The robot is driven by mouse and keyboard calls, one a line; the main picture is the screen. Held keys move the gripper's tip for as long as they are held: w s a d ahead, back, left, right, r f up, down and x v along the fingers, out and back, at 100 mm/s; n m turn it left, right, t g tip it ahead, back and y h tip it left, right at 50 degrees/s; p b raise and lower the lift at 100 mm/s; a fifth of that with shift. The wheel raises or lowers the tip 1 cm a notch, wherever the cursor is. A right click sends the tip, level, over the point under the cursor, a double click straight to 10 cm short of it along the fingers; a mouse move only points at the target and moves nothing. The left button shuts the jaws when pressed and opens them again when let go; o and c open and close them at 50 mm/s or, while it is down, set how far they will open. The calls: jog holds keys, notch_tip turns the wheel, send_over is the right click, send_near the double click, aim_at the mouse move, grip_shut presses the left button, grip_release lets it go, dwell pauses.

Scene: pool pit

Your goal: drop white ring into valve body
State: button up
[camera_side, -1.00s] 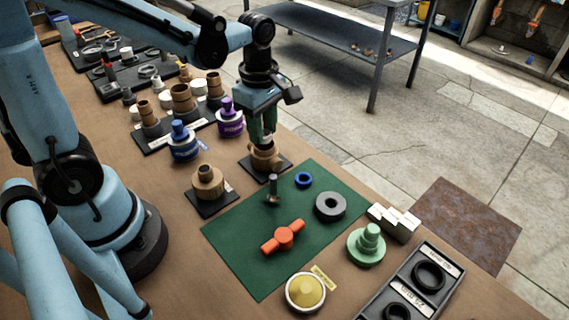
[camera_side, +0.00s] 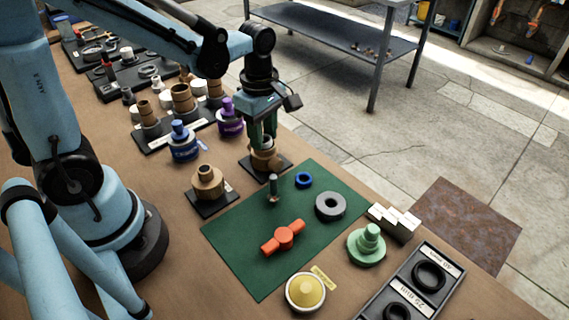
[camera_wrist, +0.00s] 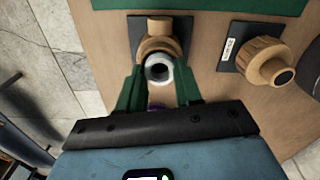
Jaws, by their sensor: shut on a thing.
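The white ring (camera_wrist: 159,69) is between my gripper's green fingers in the wrist view, over the opening of a brown valve body (camera_wrist: 158,40). That valve body (camera_side: 256,163) stands on a black plate in the side view. My gripper (camera_side: 264,146) points down right above it, with its fingertips at the top of the body. The gripper (camera_wrist: 159,75) is shut on the white ring. Whether the ring touches the body or hangs just over it, I cannot tell.
A second brown valve body (camera_side: 208,181) stands nearby on its own plate. A green mat (camera_side: 245,240) in front holds an orange handle (camera_side: 283,237), a grey ring (camera_side: 331,206) and a blue ring (camera_side: 304,180). Blue (camera_side: 183,145) and purple (camera_side: 230,122) parts stand to the left.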

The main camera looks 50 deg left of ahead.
jog(key=shift+r, duration=0.1)
dwell(0.3)
jog(key=o, duration=1.5)
notch_tip(320, 180, up, 8)
dwell(0.5)
dwell(0.7)
jog(key=s+m+t, duration=0.1)
jog(key=m+t, duration=0.1)
jog(key=m, duration=0.4)
jog(key=s+m+t, duration=0.1)
jog(key=m+t, duration=0.1)
jog(key=m, duration=0.5)
jog(key=s+m+t, duration=0.1)
jog(key=m+t, duration=0.2)
jog(key=m, duration=0.4)
jog(key=shift+s+a+f, duration=0.1)
jog(key=shift+s+f, duration=0.1)
jog(key=shift+s, duration=0.05)
